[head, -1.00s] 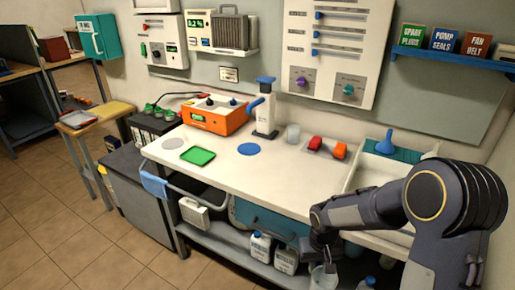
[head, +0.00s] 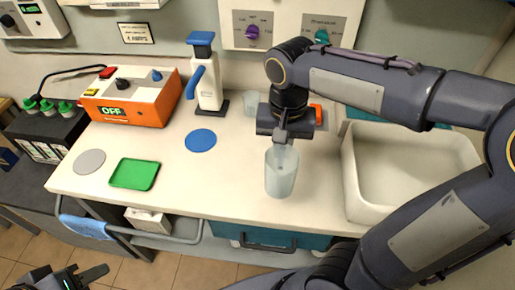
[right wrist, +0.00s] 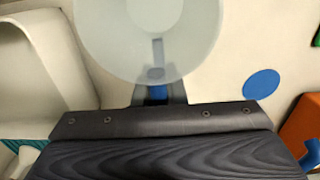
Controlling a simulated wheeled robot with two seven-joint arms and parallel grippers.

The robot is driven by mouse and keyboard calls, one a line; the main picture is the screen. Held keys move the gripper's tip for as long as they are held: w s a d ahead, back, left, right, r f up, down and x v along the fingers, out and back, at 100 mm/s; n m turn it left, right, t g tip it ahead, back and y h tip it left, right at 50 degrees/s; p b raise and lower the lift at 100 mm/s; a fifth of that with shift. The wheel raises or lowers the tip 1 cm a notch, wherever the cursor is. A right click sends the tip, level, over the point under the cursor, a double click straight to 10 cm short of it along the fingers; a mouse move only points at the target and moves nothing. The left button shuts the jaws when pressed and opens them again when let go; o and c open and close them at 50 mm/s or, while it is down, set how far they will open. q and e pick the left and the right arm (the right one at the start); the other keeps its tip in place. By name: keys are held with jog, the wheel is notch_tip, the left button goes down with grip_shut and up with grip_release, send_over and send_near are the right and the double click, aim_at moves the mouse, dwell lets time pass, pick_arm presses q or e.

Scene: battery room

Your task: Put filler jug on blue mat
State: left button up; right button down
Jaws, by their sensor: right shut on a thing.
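A translucent pale jug (head: 281,172), taken to be the filler jug, hangs upright from my right gripper (head: 285,132), which is shut on its upper part. It is over the front part of the white bench; whether its base touches the top I cannot tell. In the right wrist view the jug (right wrist: 150,30) is a wide pale round at the top. The round blue mat (head: 201,140) lies bare on the bench, left of and behind the jug; it also shows in the right wrist view (right wrist: 262,83). My left gripper (head: 82,275) is at the bottom left, cut by the frame edge.
A white and blue dispenser (head: 207,85) stands behind the mat, with an orange charger (head: 130,97) to its left. A green tray (head: 134,174) and grey disc (head: 90,161) lie at left. A white basin (head: 365,190) is at right.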

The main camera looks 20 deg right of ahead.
jog(key=w+d+f, duration=0.1)
jog(key=w+f, duration=0.2)
jog(key=w, duration=0.1)
jog(key=w+f+p, duration=0.1)
jog(key=w+f, duration=0.2)
jog(key=w, duration=0.2)
jog(key=w+d+f+p, duration=0.1)
jog(key=w+f, duration=0.2)
jog(key=w, duration=0.1)
jog(key=shift+w+d+f, duration=0.25)
jog(key=shift+w+d, duration=0.05)
jog(key=shift+d, duration=0.05)
notch_tip(320, 180, down, 3)
jog(key=shift+w+f, duration=0.1)
